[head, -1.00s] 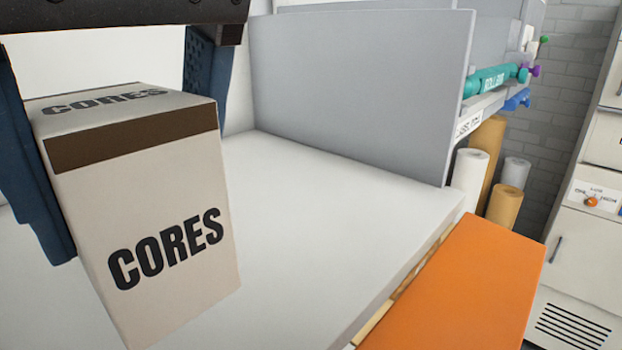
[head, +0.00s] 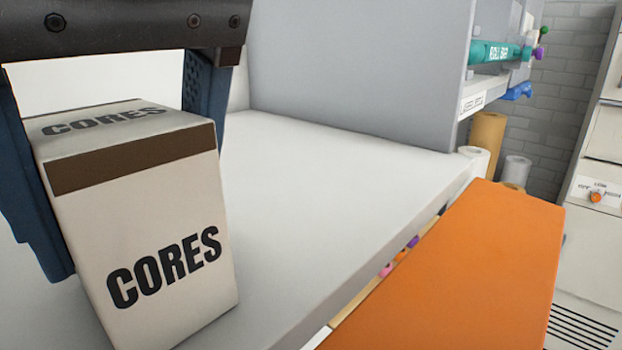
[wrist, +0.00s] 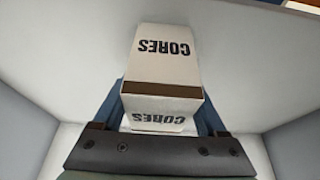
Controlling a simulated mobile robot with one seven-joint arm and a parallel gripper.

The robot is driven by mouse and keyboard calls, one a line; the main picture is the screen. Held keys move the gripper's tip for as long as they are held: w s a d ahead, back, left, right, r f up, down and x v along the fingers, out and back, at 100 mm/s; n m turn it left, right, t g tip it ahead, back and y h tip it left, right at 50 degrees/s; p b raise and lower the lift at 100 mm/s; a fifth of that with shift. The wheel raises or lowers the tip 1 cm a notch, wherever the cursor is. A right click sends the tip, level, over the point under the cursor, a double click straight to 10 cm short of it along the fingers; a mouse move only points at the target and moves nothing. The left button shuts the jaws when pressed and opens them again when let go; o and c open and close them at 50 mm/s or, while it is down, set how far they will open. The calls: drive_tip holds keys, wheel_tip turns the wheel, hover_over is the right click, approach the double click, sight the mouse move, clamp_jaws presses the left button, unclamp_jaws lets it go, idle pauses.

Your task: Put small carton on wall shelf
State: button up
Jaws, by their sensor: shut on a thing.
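The small carton (head: 170,262) is off-white with a brown band and the word CORES on its front and top. My gripper (head: 115,120) is shut on it, one dark blue finger at each side near its top. The carton is upright, slightly tilted in the picture. In the wrist view the carton (wrist: 163,62) sits between the fingers of my gripper (wrist: 165,110). A white shelf surface (head: 300,185) lies below and behind the carton. I cannot tell whether the carton's bottom touches it.
A grey upright panel (head: 360,75) closes the far side of the white surface. An orange panel (head: 465,265) runs along its right edge. Rolls (head: 487,135) stand beyond, with a teal roll (head: 495,52) above. A white cabinet (head: 600,230) is at far right. The white surface's middle is clear.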

sight(122, 125)
drive_tip(key=o, duration=1.5)
drive_tip(key=shift+w+f, duration=0.1)
drive_tip(key=shift+f, duration=0.05)
drive_tip(key=shift+d+r+p, duration=0.1)
drive_tip(key=shift+r+p, duration=0.45)
drive_tip(key=shift+r, duration=0.15)
drive_tip(key=p+v, duration=0.5)
drive_tip(key=v, duration=0.1)
drive_tip(key=shift+d+r+p, duration=0.15)
drive_tip(key=shift+r+p, duration=0.1)
drive_tip(key=shift+p, duration=0.05)
drive_tip(key=shift+s, duration=0.25)
drive_tip(key=shift+f, duration=0.1)
